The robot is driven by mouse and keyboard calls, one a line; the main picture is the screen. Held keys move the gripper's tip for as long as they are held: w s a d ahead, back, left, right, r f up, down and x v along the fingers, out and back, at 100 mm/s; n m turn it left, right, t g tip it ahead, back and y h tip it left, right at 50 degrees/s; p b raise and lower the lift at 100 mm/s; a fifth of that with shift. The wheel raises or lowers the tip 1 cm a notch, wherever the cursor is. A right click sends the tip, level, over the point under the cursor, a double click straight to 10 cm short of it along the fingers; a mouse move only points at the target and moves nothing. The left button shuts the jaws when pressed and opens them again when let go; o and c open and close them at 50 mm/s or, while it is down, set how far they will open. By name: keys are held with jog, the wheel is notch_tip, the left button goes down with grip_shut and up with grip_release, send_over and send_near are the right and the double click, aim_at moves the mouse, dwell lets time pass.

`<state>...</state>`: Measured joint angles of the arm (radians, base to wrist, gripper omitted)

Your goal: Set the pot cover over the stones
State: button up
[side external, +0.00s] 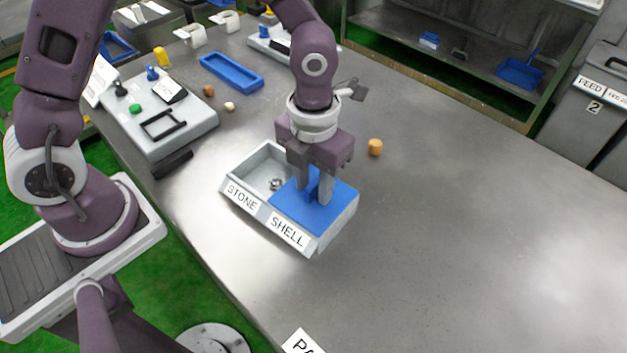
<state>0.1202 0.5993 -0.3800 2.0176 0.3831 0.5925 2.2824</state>
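A grey two-part box stands on the metal table, with a STONE label (242,195) on the left part and a SHELL label (287,232) on the right part. The flat blue cover (318,217) lies over the SHELL part. The STONE part is uncovered, and a small grey stone-like item (276,184) shows inside it. My gripper (314,192) points down at the blue cover, with its fingers at the cover's middle. Something blue shows between the fingers, but I cannot tell whether they are closed on a handle.
An orange-tan lump (375,147) lies right of my gripper. A grey panel with knobs and a black handle (165,124), a blue tray (231,71) and small brown and pale lumps (229,106) are at the back left. The table's right side is clear.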

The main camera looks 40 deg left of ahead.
grip_shut()
dwell(1.4)
